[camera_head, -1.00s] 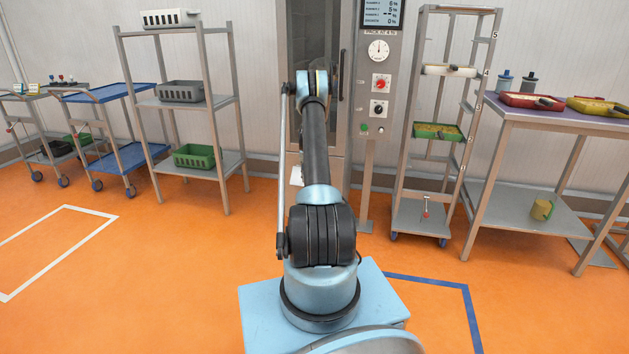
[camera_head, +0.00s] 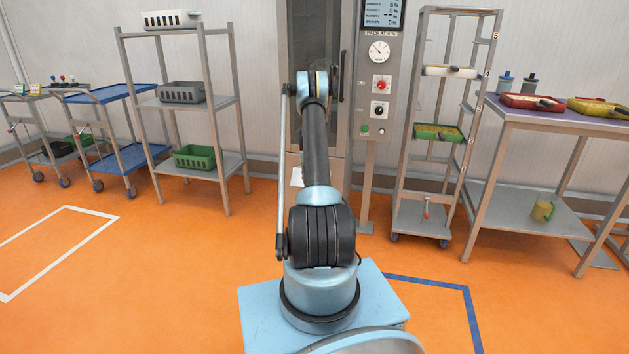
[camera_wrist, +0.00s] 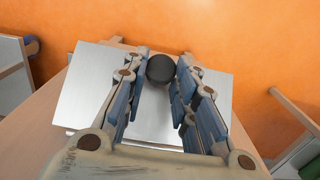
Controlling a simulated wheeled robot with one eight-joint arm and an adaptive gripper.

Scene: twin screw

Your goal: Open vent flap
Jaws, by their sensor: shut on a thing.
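In the wrist view, my gripper (camera_wrist: 160,80) has its blue-padded fingers on both sides of a dark round knob (camera_wrist: 160,69) and is shut on it. Behind the knob is a flat light-grey plate (camera_wrist: 215,90), which may be the vent flap; I cannot tell whether it is raised. The plate lies over a tan surface (camera_wrist: 45,115). In the head view, my arm reaches toward the tall grey cabinet (camera_head: 350,125), and the arm hides my gripper, the knob and the plate.
A control panel (camera_head: 376,95) with a display, dial and knobs stands right of the cabinet door. A shelf rack (camera_head: 190,100) stands left, a tall trolley (camera_head: 405,170) right, and a table (camera_head: 555,118) with trays farther right. Orange floor (camera_head: 150,270) is open in front.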

